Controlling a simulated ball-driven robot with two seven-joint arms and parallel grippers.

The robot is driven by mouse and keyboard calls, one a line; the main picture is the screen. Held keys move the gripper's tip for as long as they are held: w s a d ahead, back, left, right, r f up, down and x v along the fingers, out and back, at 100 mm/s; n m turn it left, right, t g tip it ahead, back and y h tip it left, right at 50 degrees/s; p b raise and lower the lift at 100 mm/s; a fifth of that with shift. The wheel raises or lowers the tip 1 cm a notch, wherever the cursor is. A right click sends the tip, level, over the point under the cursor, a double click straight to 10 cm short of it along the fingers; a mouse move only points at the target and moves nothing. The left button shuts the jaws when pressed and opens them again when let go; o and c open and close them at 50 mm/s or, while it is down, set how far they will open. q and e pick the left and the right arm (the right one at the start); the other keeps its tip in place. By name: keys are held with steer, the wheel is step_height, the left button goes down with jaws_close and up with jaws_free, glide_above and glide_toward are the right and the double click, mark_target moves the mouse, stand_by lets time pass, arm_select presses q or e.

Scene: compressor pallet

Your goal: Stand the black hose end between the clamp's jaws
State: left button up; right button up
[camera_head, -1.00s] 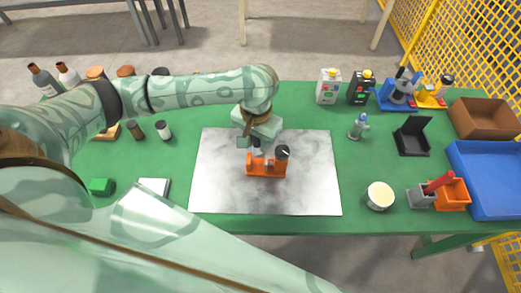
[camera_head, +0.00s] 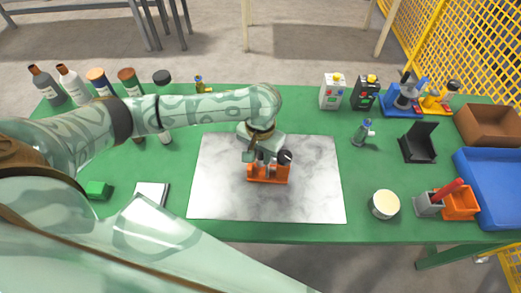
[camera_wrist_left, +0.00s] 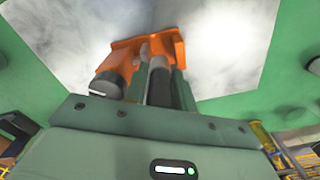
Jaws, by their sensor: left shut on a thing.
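The orange clamp (camera_head: 270,174) stands on the marbled grey plate (camera_head: 225,205), with a black round knob (camera_head: 285,157) at its right end. The clamp (camera_wrist_left: 117,58) and its knob (camera_wrist_left: 106,84) also show in the left wrist view. My left gripper (camera_head: 266,161) is directly over the clamp, its fingers down at jaw height. In the wrist view the left gripper (camera_wrist_left: 158,80) is shut on the black hose end (camera_wrist_left: 158,82), a dark upright cylinder with a grey upper part. The fingers hide its lower end, so I cannot tell whether it touches the jaws. My right gripper is out of view.
Several bottles (camera_head: 70,85) stand at the back left. A green block (camera_head: 98,190) and a white-topped box (camera_head: 152,193) lie at the left. A round cream tub (camera_head: 384,204), an orange bin (camera_head: 460,202) and a blue tray (camera_head: 490,180) are at the right. The plate around the clamp is clear.

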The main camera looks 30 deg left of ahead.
arm_select(q)
steer(key=o, duration=1)
steer(key=shift+r+b, duration=0.25)
steer(key=shift+b, duration=0.15)
step_height(320, 180, up, 13)
steer(key=p, duration=0.6)
steer(key=shift+s+f, duration=0.1)
steer(key=shift+f, duration=0.1)
